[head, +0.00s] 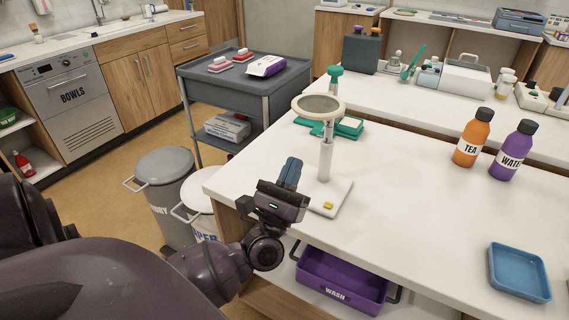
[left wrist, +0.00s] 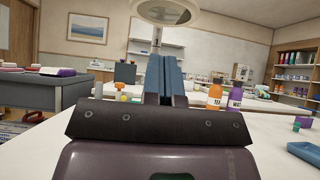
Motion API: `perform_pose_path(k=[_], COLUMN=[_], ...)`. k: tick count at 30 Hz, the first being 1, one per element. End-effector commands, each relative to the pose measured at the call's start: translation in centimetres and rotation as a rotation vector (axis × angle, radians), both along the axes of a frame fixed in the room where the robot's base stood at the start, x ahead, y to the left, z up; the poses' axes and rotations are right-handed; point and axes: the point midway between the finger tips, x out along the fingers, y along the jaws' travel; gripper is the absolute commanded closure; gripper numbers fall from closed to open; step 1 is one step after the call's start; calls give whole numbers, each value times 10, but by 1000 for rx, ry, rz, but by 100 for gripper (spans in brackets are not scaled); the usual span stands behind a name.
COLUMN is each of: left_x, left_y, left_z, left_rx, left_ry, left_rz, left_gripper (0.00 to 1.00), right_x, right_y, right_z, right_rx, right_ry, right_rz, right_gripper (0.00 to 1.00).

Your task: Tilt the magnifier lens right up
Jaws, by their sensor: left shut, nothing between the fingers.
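The magnifier (head: 325,140) stands upright on the white table, on a white square base with a yellow patch. Its round lens (head: 319,106), with a pale rim, tops the post and lies nearly flat, facing up. My left gripper (head: 292,174) is at the table's near left edge, just left of the magnifier post and below the lens. Its blue fingers are shut and empty. In the left wrist view the lens head (left wrist: 166,11) shows above and beyond the shut fingers (left wrist: 165,78). I cannot tell whether they touch the post. My right gripper is not in view.
An orange tea bottle (head: 473,138) and a purple water bottle (head: 513,150) stand on the right. A blue tray (head: 518,272) lies at the front right. A green tray (head: 348,127) is behind the post. A purple wash tub (head: 343,279) sits below the tabletop. The table's middle is clear.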

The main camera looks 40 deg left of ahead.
Motion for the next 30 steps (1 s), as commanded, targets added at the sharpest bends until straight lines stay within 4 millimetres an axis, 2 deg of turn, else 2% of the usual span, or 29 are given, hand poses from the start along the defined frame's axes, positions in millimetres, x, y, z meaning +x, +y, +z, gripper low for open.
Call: perform_pose_path(k=[1, 6, 13, 18, 30], left_x=[6, 27, 26, 26, 26], left_y=[1, 6, 6, 6, 6], left_z=[10, 31, 60, 67, 67], left_rx=[-1, -1, -1, 1, 1], left_ry=[-5, -5, -3, 0, 2], left_rz=[1, -1, 0, 1, 0], left_gripper=[100, 100, 100, 100, 100], right_x=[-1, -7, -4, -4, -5], right_y=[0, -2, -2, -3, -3], right_z=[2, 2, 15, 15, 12], right_rx=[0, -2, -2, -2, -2], right_ry=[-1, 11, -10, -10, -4], right_rz=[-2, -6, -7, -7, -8], right_gripper=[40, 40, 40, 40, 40])
